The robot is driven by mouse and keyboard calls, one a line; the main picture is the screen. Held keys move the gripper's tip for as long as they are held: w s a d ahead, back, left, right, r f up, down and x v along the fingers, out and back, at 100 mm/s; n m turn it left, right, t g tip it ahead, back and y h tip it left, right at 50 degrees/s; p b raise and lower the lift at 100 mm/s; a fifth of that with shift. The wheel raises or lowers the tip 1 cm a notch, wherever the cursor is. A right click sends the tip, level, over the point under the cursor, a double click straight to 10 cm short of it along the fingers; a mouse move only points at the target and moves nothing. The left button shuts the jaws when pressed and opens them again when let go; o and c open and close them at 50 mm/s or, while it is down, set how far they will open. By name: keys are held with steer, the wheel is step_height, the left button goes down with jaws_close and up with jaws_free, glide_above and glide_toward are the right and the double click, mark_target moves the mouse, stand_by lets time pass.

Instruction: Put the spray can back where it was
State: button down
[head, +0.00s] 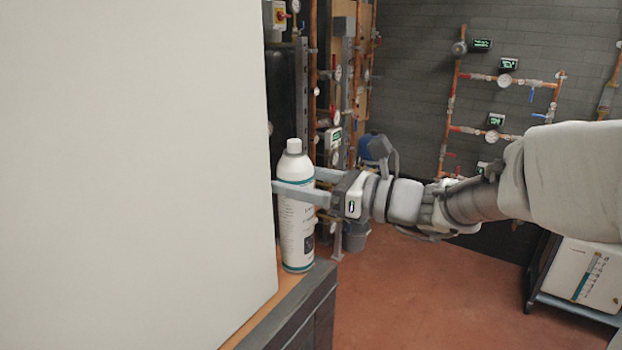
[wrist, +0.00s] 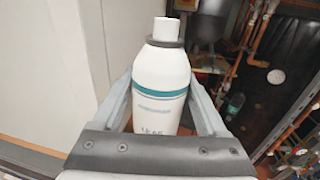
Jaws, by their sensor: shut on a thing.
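The spray can (head: 297,222) is a white bottle with a teal band and a white cap. It stands upright at the corner of a wooden-topped bench, beside a large pale panel; I cannot tell whether its base touches the top. My gripper (head: 294,192) reaches in from the right with its two fingers on either side of the can, shut on it. In the wrist view the can (wrist: 160,85) stands upright between the fingers, and its lower part is hidden by my gripper.
The large pale panel (head: 130,150) fills the left of the head view. The bench (head: 290,315) has a narrow bare strip along its edge. Copper pipes with gauges (head: 504,80) line the back wall. A grey bucket (head: 356,236) stands behind my gripper. The red-brown floor (head: 430,300) is open.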

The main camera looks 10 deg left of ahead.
jaws_free()
steer(key=b+v, duration=0.1)
steer(key=v, duration=1.1)
steer(key=s+d+f+n+g+h, duration=0.2)
steer(key=s+f+n+h, duration=0.75)
steer(key=s, duration=0.35)
steer(key=s+d+f+n+t+h, duration=0.1)
steer(key=s+d+n+h, duration=0.1)
steer(key=d+n+h, duration=0.2)
steer(key=s+d+f+n+t+h, duration=0.1)
steer(key=d+f+n+t+h, duration=0.1)
steer(key=d+n+h, duration=0.2)
steer(key=shift+s+d+n+t, duration=0.35)
steer(key=shift+d+n, duration=1.2)
steer(key=shift+d, duration=1.15)
